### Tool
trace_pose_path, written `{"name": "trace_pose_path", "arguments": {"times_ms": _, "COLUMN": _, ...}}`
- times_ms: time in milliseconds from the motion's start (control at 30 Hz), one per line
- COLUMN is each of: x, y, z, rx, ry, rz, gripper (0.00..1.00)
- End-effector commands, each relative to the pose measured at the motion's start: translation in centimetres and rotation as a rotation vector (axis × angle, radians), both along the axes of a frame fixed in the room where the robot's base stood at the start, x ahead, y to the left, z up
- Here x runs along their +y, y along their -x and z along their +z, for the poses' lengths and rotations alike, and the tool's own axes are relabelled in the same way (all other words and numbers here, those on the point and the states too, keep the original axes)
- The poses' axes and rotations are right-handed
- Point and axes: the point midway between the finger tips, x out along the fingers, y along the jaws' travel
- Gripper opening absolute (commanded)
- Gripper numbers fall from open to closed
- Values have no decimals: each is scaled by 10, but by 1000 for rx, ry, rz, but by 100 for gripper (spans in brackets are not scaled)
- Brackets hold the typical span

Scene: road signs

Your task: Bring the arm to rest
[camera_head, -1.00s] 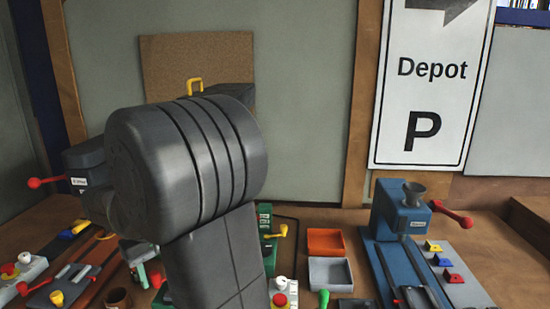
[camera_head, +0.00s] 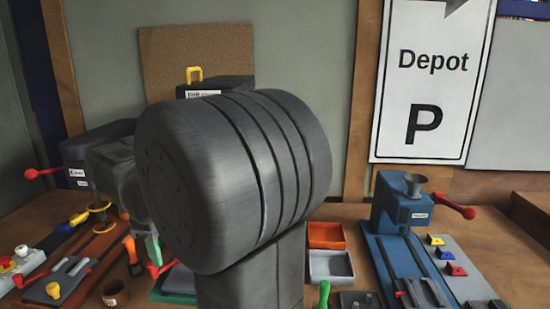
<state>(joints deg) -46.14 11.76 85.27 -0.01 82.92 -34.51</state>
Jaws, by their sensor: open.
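My own arm, a large dark grey ribbed joint with a link below it, fills the middle of the head view and stands raised over the bench. I cannot make out my gripper or its fingertips; the bulky joint hides what is behind it. No object held by the arm can be seen.
The wooden bench (camera_head: 355,216) carries a blue machine (camera_head: 398,212) with a red lever at right. An orange tray (camera_head: 326,235) and a grey tray (camera_head: 331,266) lie left of it. A dark machine (camera_head: 90,150) stands at left.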

Motion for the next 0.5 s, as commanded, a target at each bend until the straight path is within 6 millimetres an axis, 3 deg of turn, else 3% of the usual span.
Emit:
{"name": "trace_pose_path", "arguments": {"times_ms": 300, "x": 1, "y": 0, "z": 60, "rx": -2, "ry": -2, "rz": -2, "gripper": 45}}
{"name": "trace_pose_path", "arguments": {"times_ms": 500, "x": 0, "y": 0, "z": 79, "rx": 0, "ry": 0, "rz": -2, "gripper": 45}}
